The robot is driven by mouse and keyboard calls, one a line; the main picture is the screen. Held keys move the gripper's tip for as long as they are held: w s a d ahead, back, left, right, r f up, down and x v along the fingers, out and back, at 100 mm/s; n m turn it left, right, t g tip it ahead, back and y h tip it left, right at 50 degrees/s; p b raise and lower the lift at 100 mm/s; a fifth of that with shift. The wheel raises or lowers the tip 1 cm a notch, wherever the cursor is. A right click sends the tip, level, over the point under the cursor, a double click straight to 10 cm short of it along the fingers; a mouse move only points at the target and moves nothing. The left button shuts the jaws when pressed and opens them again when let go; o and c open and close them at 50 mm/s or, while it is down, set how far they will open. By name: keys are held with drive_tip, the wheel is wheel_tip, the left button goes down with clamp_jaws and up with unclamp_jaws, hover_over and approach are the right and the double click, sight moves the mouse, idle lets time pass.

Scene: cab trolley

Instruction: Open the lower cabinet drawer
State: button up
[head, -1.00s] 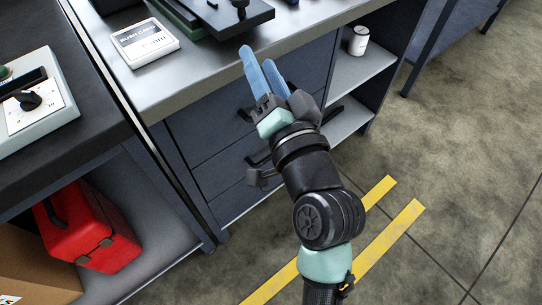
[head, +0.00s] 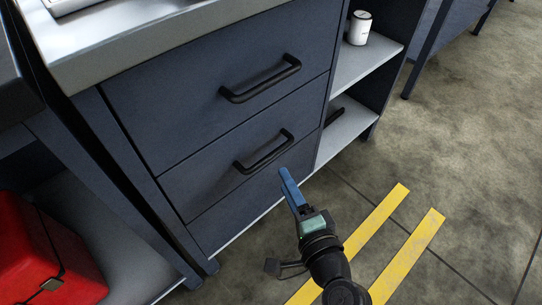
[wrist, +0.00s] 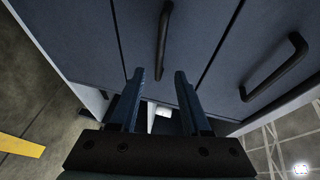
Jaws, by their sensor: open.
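The dark blue cabinet has a lower drawer (head: 205,185) with a black bar handle (head: 264,152). It is closed, flush with the front. My gripper (head: 285,178) is in front of the cabinet, just below and right of that handle in the head view. Its blue fingers point at the cabinet front. In the wrist view my gripper (wrist: 160,76) is open and empty. The lower handle (wrist: 163,40) lines up with the gap between the fingertips there. It appears beyond the tips; the exact distance is unclear.
The upper drawer, also closed, has its own handle (head: 260,80), which shows at right in the wrist view (wrist: 275,68). Open shelves with a white can (head: 359,28) are at right. A red toolbox (head: 45,255) sits at lower left. The floor at right is clear, with yellow stripes (head: 375,222).

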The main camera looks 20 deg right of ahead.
sight(272, 153)
drive_tip(key=w, duration=0.3)
drive_tip(key=w+f+b, duration=0.1)
drive_tip(key=w, duration=0.2)
drive_tip(key=w+b, duration=0.1)
drive_tip(key=w, duration=0.2)
drive_tip(key=shift+w+d+f, duration=0.2)
drive_tip(key=shift+w+f, duration=0.2)
clamp_jaws()
idle(0.9)
